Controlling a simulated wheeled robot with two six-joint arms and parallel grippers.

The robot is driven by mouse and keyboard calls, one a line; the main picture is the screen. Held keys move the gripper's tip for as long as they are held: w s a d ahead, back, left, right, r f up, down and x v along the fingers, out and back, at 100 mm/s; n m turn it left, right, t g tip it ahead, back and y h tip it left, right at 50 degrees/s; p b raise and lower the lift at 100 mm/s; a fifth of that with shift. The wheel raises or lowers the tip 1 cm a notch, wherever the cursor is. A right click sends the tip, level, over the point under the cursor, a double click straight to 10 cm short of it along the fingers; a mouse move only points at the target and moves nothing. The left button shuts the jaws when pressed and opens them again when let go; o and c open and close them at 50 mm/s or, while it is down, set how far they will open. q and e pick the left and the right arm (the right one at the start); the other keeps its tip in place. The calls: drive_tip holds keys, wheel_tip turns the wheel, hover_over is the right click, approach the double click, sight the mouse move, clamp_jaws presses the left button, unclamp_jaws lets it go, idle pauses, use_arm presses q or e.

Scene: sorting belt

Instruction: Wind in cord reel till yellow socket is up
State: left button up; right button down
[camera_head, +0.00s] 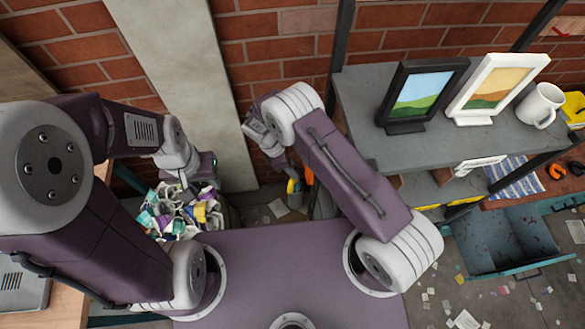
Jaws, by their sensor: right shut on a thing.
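My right gripper (285,165) is at the end of the purple arm that bends over in the middle of the picture. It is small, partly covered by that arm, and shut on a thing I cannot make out. Just below it are a small yellow piece (293,186) and an orange piece (309,176). I cannot tell whether these belong to the cord reel or its socket; no reel shows clearly. My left gripper (187,184) hangs above a heap of coloured scraps. Its fingers are too small and covered to tell open from shut.
The bin's scraps (170,215) lie below my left gripper. At right, a grey shelf (390,150) holds two picture frames, black (420,95) and white (495,88), and a mug (541,104). Below is an open teal drawer (510,240). Papers litter the floor.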

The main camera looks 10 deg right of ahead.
drive_tip(key=g+b, duration=0.2)
drive_tip(key=b, duration=0.2)
drive_tip(key=s+n+g+b, duration=0.1)
drive_tip(key=g+b, duration=0.1)
drive_tip(key=b, duration=0.2)
drive_tip(key=shift+s, duration=0.2)
drive_tip(key=shift+s+r+g+h+b, duration=0.1)
drive_tip(key=shift+r+g+h+b, duration=0.2)
drive_tip(key=shift+b, duration=0.4)
drive_tip(key=shift+s+r+g, duration=0.1)
drive_tip(key=shift+g, duration=0.2)
drive_tip(key=c, duration=1.1)
unclamp_jaws()
